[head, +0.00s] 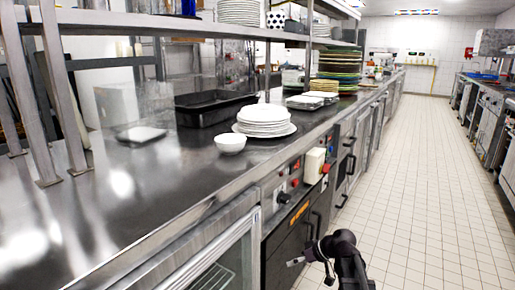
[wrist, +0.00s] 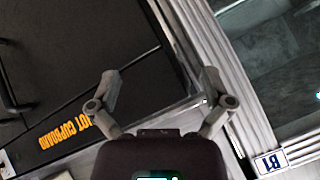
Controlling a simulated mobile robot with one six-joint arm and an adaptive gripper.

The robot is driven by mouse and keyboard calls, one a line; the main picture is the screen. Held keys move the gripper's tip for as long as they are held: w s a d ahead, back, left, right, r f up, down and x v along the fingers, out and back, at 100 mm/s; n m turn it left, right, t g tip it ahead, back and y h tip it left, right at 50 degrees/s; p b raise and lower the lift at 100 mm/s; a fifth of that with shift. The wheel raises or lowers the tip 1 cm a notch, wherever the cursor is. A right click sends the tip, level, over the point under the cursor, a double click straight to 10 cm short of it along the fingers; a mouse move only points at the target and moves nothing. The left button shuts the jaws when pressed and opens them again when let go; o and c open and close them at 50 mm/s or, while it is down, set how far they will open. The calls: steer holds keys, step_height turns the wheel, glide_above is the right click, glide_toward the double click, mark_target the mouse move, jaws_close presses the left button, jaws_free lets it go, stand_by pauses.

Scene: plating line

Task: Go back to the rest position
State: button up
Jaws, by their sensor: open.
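My gripper (head: 308,258) is at the bottom of the head view, in front of the dark hot cupboard door under the counter and below the counter top. In the wrist view my gripper (wrist: 160,90) shows two grey fingers spread apart with nothing between them. Behind the fingers are the dark hot cupboard front (wrist: 75,60) with orange lettering and a metal-framed glass door (wrist: 285,60).
On the steel counter (head: 185,185) are a white bowl (head: 231,143), a stack of white plates (head: 264,118), a black tray (head: 213,107) and a small white dish (head: 141,134). The tiled aisle floor (head: 430,170) to the right is clear.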

steer(key=s+d+f+m+g+h+p, duration=0.1)
steer(key=s+d+f+m+g+h, duration=0.1)
steer(key=s+m+h, duration=0.35)
steer(key=s+d+f+m+g+h+p, duration=0.1)
steer(key=s+d+m+h, duration=0.15)
steer(key=s, duration=0.65)
step_height(320, 180, up, 36)
steer(key=n+p, duration=0.1)
steer(key=p, duration=3.6)
steer(key=shift+a+r+h, duration=0.2)
steer(key=shift+a+h, duration=0.05)
steer(key=shift+h, duration=0.15)
